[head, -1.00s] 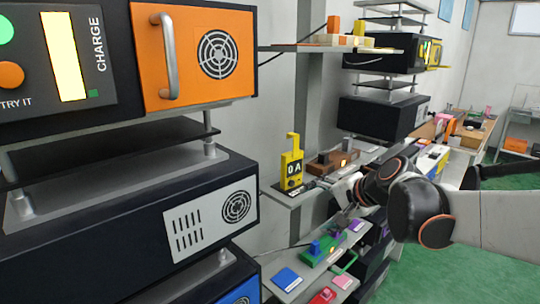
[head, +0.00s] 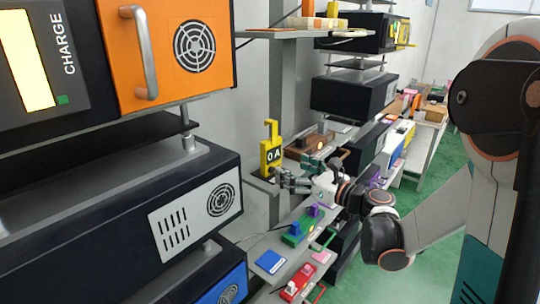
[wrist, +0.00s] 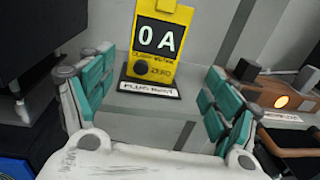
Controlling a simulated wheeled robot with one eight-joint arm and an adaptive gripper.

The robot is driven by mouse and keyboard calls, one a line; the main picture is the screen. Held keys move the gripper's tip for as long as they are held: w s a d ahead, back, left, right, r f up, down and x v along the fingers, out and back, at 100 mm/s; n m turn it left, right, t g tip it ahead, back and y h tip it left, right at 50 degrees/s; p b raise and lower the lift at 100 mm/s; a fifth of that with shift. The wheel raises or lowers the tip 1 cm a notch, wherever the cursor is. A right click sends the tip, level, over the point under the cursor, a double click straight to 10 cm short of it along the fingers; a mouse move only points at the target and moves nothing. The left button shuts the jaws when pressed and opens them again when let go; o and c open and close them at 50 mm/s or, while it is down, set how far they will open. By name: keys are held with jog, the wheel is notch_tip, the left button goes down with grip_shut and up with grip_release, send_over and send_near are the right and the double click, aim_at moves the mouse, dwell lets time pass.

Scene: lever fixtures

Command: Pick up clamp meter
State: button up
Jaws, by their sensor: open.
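The yellow clamp meter (head: 271,152) stands upright on a grey shelf in the head view, with a hook-shaped jaw on top and a dark display reading "0 A". In the wrist view the clamp meter (wrist: 158,45) is straight ahead, upright on a dark labelled base, its top cut off by the frame. My gripper (head: 283,178) is just right of the meter in the head view. In the wrist view my gripper (wrist: 155,100) is open, its teal-padded fingers to either side and the meter between and beyond them. Nothing is held.
A dark cabinet (wrist: 45,35) is close on the left. A lower shelf holds a green lever fixture (head: 298,231) and a blue plate (head: 270,262). Bare shelf lies before the meter.

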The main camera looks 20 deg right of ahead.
aim_at(274, 160)
jog(key=x, duration=0.2)
jog(key=shift+w+a, duration=0.2)
jog(key=shift+w, duration=0.05)
jog(key=x, duration=0.4)
jog(key=shift+s+a+r, duration=0.1)
jog(key=shift+a+r, duration=0.1)
jog(key=shift+a, duration=0.25)
jog(key=shift+w+a, duration=0.15)
jog(key=shift+w, duration=0.3)
jog(key=shift+s, duration=0.1)
jog(key=shift+c, duration=0.8)
jog(key=c, duration=1.1)
